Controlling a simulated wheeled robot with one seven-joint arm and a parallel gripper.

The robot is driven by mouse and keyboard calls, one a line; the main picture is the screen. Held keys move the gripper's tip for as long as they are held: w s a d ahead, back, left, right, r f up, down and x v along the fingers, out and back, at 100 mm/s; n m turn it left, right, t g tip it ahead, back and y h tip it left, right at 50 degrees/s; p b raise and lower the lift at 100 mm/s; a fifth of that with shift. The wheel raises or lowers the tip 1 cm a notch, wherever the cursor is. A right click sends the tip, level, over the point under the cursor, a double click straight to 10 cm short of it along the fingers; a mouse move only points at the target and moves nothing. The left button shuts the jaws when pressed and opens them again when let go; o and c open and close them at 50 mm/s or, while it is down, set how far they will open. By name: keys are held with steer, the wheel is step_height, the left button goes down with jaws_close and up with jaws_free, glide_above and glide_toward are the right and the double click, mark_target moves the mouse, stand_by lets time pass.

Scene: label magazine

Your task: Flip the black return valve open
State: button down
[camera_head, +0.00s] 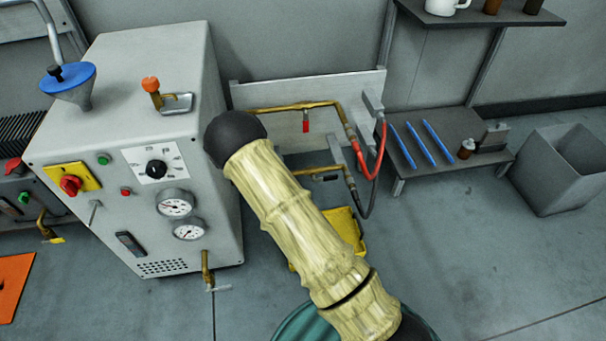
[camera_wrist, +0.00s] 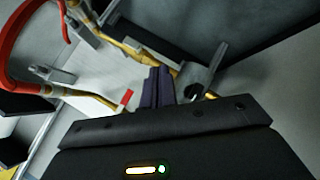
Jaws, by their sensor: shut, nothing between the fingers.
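In the head view the lower brass pipe (camera_head: 318,170) runs out from the wall panel. A small dark piece (camera_head: 326,178), seemingly the black return valve's lever, lies along it. My arm's pale, banded link covers part of this area and hides my gripper there. In the wrist view my gripper's dark fingers (camera_wrist: 158,86) are together and empty, pointing at the pipework. A brass pipe (camera_wrist: 132,45) passes just beyond the fingertips, with a dark bar beside it. I cannot tell whether that bar is the black lever, or whether the fingers touch anything.
The upper brass pipe (camera_head: 295,107) carries a red lever (camera_head: 306,121), also in the wrist view (camera_wrist: 127,97). A red hose (camera_head: 372,165) and a dark hose hang right of the pipes. A grey machine cabinet (camera_head: 140,120) stands left. A low shelf holds blue rods (camera_head: 422,143).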

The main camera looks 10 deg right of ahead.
steer(key=s+r+m+g+y+p, duration=0.1)
steer(key=s+r+m+g+p, duration=0.1)
steer(key=r, duration=0.6)
steer(key=s+r+m+g+y+p, duration=0.1)
steer(key=s+r+g+y+p, duration=0.1)
steer(key=s+r, duration=0.3)
step_height(320, 180, up, 4)
steer(key=shift+d+r+m+y, duration=0.15)
steer(key=shift+d+m+y, duration=0.15)
steer(key=shift+d+m, duration=0.1)
steer(key=shift+w, duration=0.1)
steer(key=s+d+r+m+g+p, duration=0.1)
steer(key=s+d+r+g+p, duration=0.15)
steer(key=s+r, duration=0.55)
steer(key=s+d+r+m+g+p, duration=0.1)
steer(key=s+d+r+p, duration=0.15)
steer(key=s+r, duration=0.5)
step_height(320, 180, up, 38)
steer(key=p, duration=3.7)
steer(key=shift+w+a+f+y, duration=0.25)
steer(key=shift+w+a+y, duration=0.05)
steer(key=shift+t, duration=0.25)
steer(key=shift+a, duration=0.1)
